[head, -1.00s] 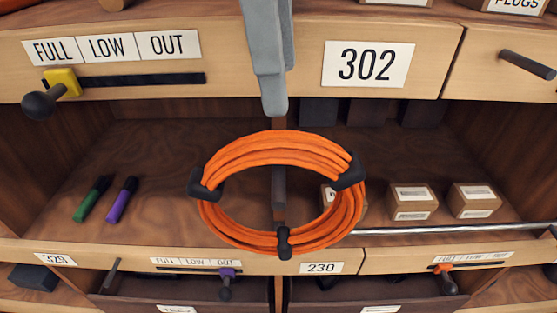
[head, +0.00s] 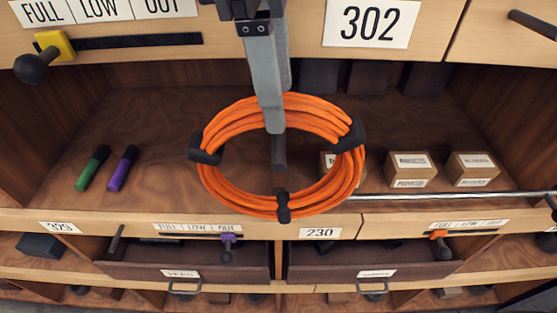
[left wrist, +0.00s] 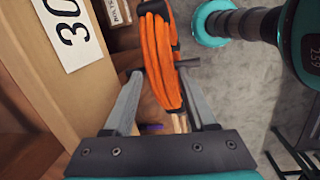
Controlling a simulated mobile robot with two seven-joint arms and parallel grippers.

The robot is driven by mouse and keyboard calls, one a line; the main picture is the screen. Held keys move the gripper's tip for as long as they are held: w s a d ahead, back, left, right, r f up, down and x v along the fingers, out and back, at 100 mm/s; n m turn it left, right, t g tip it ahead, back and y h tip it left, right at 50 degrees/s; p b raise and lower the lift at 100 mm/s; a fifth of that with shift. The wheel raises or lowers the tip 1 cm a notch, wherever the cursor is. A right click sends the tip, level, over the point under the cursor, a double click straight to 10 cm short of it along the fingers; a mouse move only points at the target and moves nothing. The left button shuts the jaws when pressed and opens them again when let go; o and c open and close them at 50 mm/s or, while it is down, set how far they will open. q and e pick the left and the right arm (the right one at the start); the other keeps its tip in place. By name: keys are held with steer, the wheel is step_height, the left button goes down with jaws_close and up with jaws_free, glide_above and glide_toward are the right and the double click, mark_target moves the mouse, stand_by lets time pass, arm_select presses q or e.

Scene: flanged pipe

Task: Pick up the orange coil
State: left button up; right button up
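The orange coil (head: 335,190) is a bundle of loops with black clips. It hangs on a dark peg (head: 279,152) in front of the open shelf bay. My left gripper (head: 275,118) comes down from above at the coil's top. One grey finger lies in front of the upper strands; the other is partly hidden behind it. In the left wrist view, the coil (left wrist: 158,60) passes between the two spread fingers (left wrist: 162,88), with gaps visible beside it. My right gripper is not in view.
A green marker (head: 92,168) and a purple marker (head: 123,168) lie on the shelf at left. Small boxes (head: 410,170) stand at right, near a metal rail (head: 440,196). A yellow slider with a dark knob (head: 50,48) sticks out at upper left.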

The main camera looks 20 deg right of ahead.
arm_select(q)
jaws_close()
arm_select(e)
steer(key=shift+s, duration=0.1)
arm_select(q)
steer(key=shift+r, duration=0.2)
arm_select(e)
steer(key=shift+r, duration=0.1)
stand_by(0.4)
